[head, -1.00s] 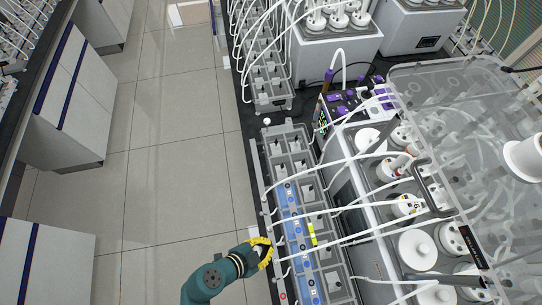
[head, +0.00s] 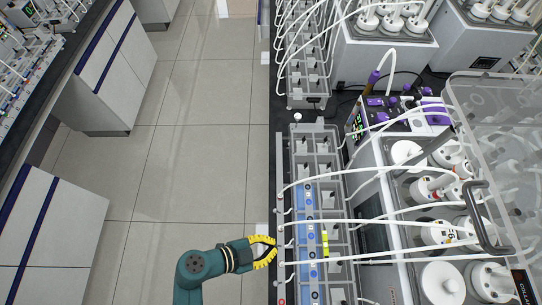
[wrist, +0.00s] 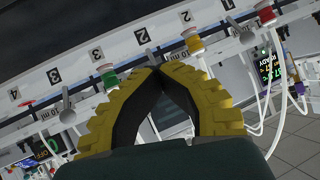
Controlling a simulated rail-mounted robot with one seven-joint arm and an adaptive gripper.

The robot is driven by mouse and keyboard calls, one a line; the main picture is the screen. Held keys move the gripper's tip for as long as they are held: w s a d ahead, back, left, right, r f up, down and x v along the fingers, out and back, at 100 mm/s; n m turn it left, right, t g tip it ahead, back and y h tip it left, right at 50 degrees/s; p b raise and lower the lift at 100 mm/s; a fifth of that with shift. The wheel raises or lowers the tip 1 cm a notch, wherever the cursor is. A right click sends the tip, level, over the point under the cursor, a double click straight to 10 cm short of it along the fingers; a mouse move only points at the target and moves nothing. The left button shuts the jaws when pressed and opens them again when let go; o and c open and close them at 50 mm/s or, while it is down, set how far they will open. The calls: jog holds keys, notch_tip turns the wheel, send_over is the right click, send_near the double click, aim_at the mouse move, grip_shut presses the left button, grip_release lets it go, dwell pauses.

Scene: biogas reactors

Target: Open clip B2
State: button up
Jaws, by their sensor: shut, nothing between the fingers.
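My gripper (head: 274,251) is at the left edge of the long grey rack (head: 297,150), beside a row of small fittings with white tubes. In the wrist view my gripper (wrist: 160,74) has its yellow-backed fingers together at the tips, with nothing between them. Ahead is a white rail marked with numbers, including a 2 (wrist: 141,36) and a second 2 (wrist: 186,16). No letter B is readable, so I cannot tell which is clip B2.
A red clip (wrist: 265,14) and a small lit display (wrist: 265,66) are at the right. Metal pegs (wrist: 67,112) stick out of the rail. White tubes (head: 345,222) cross over the rack to lidded bottles (head: 442,284). The tiled floor (head: 200,130) left of the rack is clear.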

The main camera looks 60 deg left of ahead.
jog(key=o, duration=0.8)
jog(key=shift+d+f, duration=0.1)
jog(key=shift+f, duration=0.1)
jog(key=shift+c, duration=0.2)
jog(key=shift+r, duration=0.1)
jog(key=v, duration=0.7)
jog(key=shift+s, duration=0.2)
jog(key=shift+r, duration=0.1)
